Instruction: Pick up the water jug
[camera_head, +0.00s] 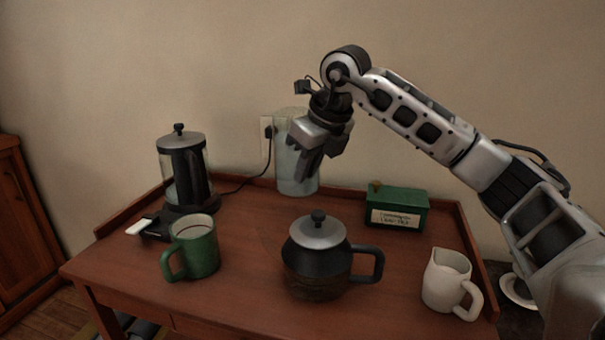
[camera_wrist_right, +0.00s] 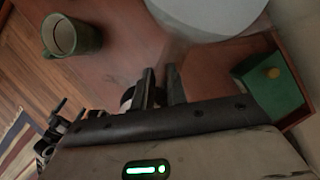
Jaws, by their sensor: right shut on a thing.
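The water jug (camera_head: 292,168) is a tall, clear, pale container at the back of the wooden table, near the wall. Its base appears to be at the tabletop; I cannot tell whether it touches. My right gripper (camera_head: 312,172) reaches down from above and covers the jug's right side. It is shut on the jug, probably by its handle, which the fingers hide. In the right wrist view the jug (camera_wrist_right: 208,14) is a pale round shape just beyond the two close-set fingers (camera_wrist_right: 160,78). My left gripper is in no view.
A dark teapot (camera_head: 316,262) stands front centre, a green mug (camera_head: 196,250) and French press (camera_head: 183,170) to the left. A green box (camera_head: 397,210) and white creamer (camera_head: 445,280) stand right. The wooden table (camera_head: 250,240) has a raised back edge and clear space mid-table.

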